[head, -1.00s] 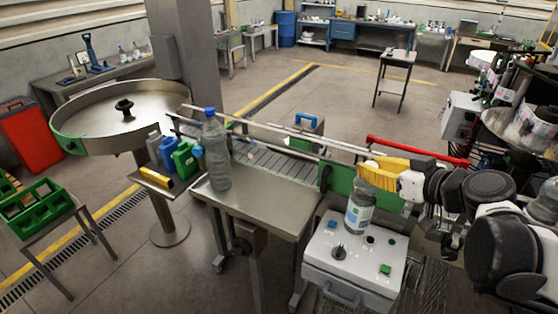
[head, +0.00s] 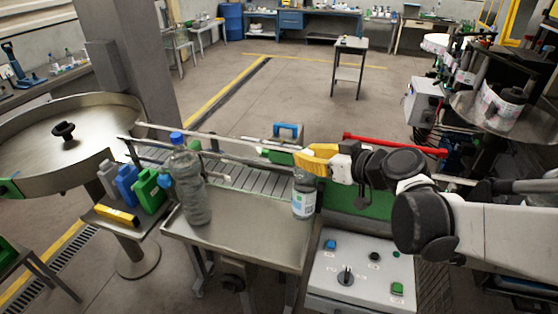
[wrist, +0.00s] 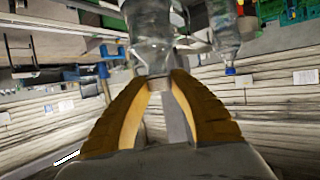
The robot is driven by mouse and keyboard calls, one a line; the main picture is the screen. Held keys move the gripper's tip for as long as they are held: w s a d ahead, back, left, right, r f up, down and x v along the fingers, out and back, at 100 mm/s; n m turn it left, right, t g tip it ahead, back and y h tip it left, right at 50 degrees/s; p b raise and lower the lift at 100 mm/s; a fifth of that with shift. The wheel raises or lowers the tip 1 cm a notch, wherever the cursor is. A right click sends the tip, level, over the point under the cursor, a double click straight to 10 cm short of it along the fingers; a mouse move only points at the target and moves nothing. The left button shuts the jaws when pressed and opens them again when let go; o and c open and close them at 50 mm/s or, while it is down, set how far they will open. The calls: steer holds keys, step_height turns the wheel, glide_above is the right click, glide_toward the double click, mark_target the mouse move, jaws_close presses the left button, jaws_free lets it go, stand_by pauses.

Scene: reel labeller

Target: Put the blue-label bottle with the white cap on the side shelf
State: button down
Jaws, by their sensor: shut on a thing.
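A clear bottle (head: 304,200) with a blue and white label hangs roughly upright under my gripper (head: 306,165). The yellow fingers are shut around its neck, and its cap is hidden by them. In the wrist view, the bottle (wrist: 152,35) shows beyond the closed fingers. It is in front of the right end of the steel table (head: 235,235), beside the control box; I cannot tell whether it touches anything. A small shelf (head: 105,222) on a post at the left carries grey, blue and green jugs and a yellow item.
A tall clear bottle (head: 188,185) with a blue cap stands on the table's left part. The conveyor with rails (head: 240,176) runs behind. A control box (head: 360,272) is at front right, a round turntable (head: 65,125) at left. A red bar (head: 395,145) lies behind my arm.

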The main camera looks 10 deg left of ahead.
steer(key=a+f, duration=0.8)
steer(key=f, duration=0.1)
steer(key=shift+s+a+b, duration=0.3)
steer(key=shift+s, duration=0.05)
steer(key=shift+f, duration=0.1)
steer(key=shift+f, duration=0.2)
steer(key=c, duration=1.3)
jaws_free()
steer(key=shift+o, duration=0.2)
steer(key=shift+r, duration=0.1)
steer(key=shift+r, duration=0.1)
